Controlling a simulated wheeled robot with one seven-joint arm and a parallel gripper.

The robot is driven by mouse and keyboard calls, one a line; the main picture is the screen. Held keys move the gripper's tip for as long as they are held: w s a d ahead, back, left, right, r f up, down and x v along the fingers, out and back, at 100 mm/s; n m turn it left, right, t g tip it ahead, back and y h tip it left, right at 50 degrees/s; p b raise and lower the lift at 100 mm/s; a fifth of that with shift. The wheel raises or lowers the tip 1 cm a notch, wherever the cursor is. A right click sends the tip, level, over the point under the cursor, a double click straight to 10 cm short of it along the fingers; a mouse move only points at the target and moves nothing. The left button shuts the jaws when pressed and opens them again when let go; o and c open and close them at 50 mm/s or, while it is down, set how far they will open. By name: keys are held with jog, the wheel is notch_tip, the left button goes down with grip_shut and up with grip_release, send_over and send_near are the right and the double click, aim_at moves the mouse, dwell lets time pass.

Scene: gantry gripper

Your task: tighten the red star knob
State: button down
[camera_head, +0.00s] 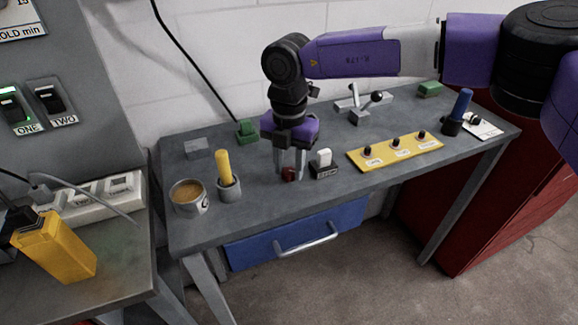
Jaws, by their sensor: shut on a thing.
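The red star knob (288,174) sits low on the grey workbench, near its front edge, and only a small dark red part of it shows. My gripper (291,168) reaches down from above, its fingers around the knob. It is shut on the knob. The fingers hide most of the knob's shape and its mount.
Just right of my gripper stands a white switch on a dark base (324,163). A yellow panel with several knobs (395,151) lies further right. A yellow-handled tool in a grey cup (226,176) and a mug (188,197) stand left. A blue drawer (297,233) hangs below.

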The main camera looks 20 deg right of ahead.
aim_at(289, 170)
jog(key=m, duration=0.5)
jog(key=shift+m+b, duration=0.3)
jog(key=shift+b, duration=0.05)
jog(key=m+b, duration=0.1)
jog(key=m, duration=0.4)
jog(key=shift+r, duration=0.1)
jog(key=c, duration=1)
grip_release()
jog(key=shift+o, duration=0.2)
notch_tip(289, 170, up, 8)
jog(key=shift+f, duration=0.15)
